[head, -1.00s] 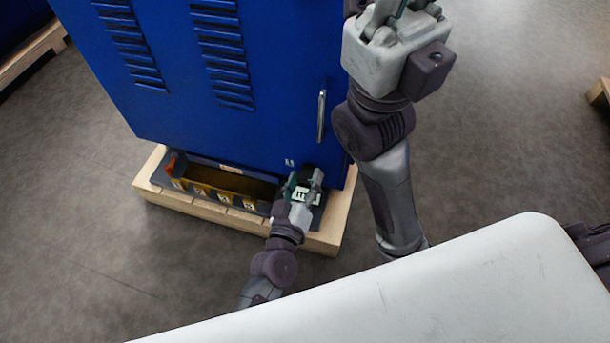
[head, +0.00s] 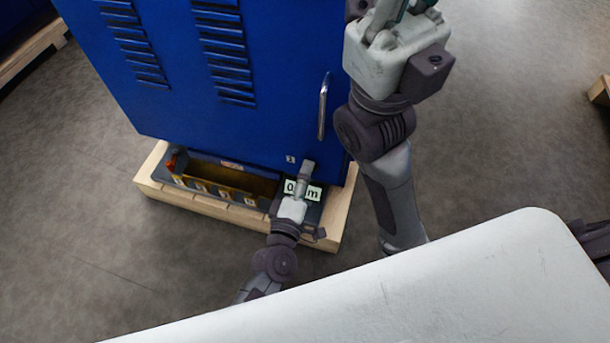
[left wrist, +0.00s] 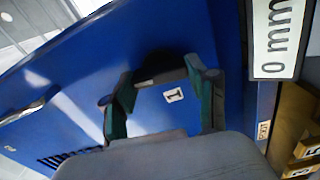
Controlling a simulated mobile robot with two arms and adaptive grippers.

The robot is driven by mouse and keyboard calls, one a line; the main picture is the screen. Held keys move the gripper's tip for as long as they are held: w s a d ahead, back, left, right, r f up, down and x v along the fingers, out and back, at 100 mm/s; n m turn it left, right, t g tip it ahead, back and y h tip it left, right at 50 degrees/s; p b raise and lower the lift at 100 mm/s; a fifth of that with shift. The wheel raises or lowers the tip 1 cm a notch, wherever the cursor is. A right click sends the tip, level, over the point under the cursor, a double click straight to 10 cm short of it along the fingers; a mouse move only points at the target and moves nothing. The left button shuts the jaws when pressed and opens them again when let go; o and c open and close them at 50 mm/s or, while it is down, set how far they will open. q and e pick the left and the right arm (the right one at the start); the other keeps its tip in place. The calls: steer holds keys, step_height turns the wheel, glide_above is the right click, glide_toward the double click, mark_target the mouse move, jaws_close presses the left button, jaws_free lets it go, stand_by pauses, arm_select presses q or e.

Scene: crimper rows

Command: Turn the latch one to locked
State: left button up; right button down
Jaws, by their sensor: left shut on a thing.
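The blue cabinet door (head: 270,110) carries a small white label "1" (head: 290,159) near its lower right corner. In the left wrist view this label (left wrist: 174,95) shows between my left fingers. A dark latch knob (left wrist: 162,66) sits just past the label, between the fingertips. My left gripper (head: 307,168) is shut on it, seen edge-on in the head view; it also shows in the left wrist view (left wrist: 158,76). The head view hides the latch behind the gripper, and its exact angle is unclear. My right gripper (head: 402,8) is partly cut off at the top edge.
A wooden pallet (head: 200,205) lies under the cabinet. A tray with yellow numbered slots (head: 215,190) and a "0 mm" plate (head: 313,193) sit low in front. A metal door handle (head: 323,105) is above right. Grey floor is open around.

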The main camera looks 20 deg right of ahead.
arm_select(q)
steer(key=shift+a+n, duration=0.1)
steer(key=shift+n, duration=0.5)
steer(key=shift+w, duration=0.1)
steer(key=o, duration=1.2)
steer(key=shift+c, duration=0.2)
steer(key=v, duration=1.2)
